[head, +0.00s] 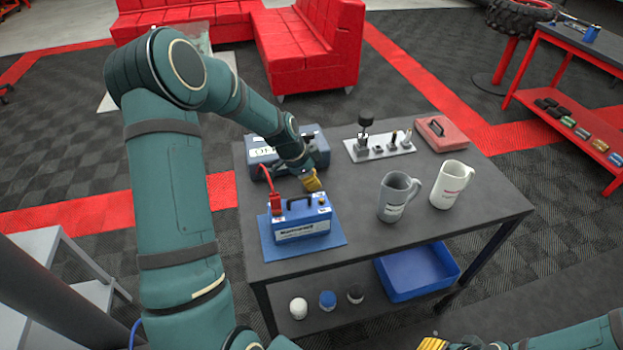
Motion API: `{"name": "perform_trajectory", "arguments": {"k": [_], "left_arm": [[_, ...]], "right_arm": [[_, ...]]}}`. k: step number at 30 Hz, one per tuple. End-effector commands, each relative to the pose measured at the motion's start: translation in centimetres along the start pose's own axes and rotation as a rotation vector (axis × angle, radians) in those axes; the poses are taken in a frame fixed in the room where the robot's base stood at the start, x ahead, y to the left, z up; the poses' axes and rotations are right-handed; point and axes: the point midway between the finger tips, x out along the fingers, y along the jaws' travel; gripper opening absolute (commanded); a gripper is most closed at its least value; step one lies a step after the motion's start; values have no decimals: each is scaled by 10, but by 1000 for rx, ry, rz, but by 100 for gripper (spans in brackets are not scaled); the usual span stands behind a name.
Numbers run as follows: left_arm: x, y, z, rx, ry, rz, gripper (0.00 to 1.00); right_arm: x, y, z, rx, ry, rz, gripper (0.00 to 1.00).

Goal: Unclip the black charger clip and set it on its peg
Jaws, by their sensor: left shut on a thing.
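The blue battery (303,232) with a black handle stands on a blue mat (335,242) near the table's front left. A red clip (276,204) is on its left end, with a red cable rising to the dark blue charger (258,172) behind. My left gripper (312,184) is shut just above and behind the battery's right end. The black charger clip is hidden at its yellow fingers; I cannot tell whether it still touches the battery. I cannot make out the clip's peg for certain. My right gripper (432,343) is only partly visible at the bottom edge.
A metal plate (408,148) with several upright pieces stands at the back, beside a red box (441,135). A grey mug (393,202) and a white mug (446,187) stand to the right. A blue bin (452,278) is on the lower shelf. The table's front right is clear.

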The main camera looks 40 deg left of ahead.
Motion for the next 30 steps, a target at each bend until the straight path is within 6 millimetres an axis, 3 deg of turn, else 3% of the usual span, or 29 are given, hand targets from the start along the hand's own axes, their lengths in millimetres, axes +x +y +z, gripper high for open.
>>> {"name": "perform_trajectory", "arguments": {"k": [30], "left_arm": [[4, 0, 2, 0, 0, -1, 0]], "right_arm": [[6, 2, 1, 0, 0, 0, 47]]}}
